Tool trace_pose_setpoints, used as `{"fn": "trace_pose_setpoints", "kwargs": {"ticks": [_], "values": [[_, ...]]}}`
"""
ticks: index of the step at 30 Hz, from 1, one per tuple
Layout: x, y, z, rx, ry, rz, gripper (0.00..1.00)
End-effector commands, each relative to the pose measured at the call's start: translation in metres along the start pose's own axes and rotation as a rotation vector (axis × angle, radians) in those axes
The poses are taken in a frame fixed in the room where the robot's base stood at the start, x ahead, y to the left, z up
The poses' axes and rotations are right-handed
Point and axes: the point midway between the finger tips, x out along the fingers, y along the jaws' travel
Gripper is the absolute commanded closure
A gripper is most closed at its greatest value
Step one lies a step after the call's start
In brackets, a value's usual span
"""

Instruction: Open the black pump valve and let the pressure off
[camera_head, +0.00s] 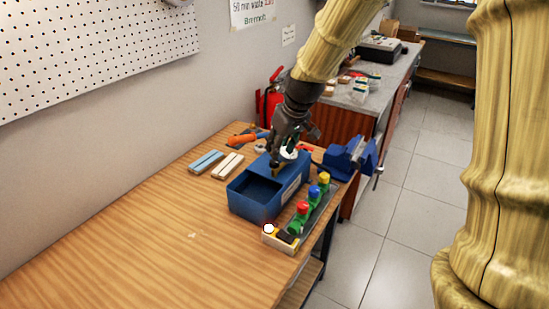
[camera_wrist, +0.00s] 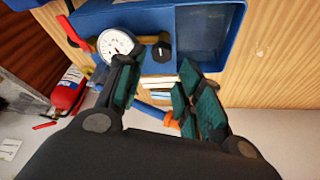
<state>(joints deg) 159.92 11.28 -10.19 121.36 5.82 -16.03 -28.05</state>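The blue pump (camera_head: 256,211) with an open tank sits on the wooden bench; it also shows at the top of the wrist view (camera_wrist: 165,10). Its round white gauge (camera_wrist: 115,44) is at the left there, and the black valve knob (camera_wrist: 162,51) is just right of the gauge. My gripper (camera_wrist: 155,78) is open and empty, with the black knob visible beyond the gap between its fingers. In the head view my gripper (camera_head: 279,160) is over the gauge end of the pump and hides the knob. I cannot tell whether a finger touches the pump.
A strip of red (camera_head: 303,208), blue and yellow knobs stands along the bench's right edge. A blue vise (camera_head: 350,158) is behind it. An orange-handled tool (camera_head: 243,139) and light blocks (camera_head: 227,165) lie near the wall. The front of the bench (camera_head: 150,250) is mostly clear.

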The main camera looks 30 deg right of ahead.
Motion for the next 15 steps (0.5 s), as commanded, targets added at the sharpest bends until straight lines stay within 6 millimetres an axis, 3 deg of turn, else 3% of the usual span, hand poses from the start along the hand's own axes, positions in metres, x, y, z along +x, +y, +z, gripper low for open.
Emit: {"fn": "trace_pose_setpoints", "kwargs": {"ticks": [15], "values": [[0.056,-0.001,0.000,0.000,0.001,-0.001,0.64]]}}
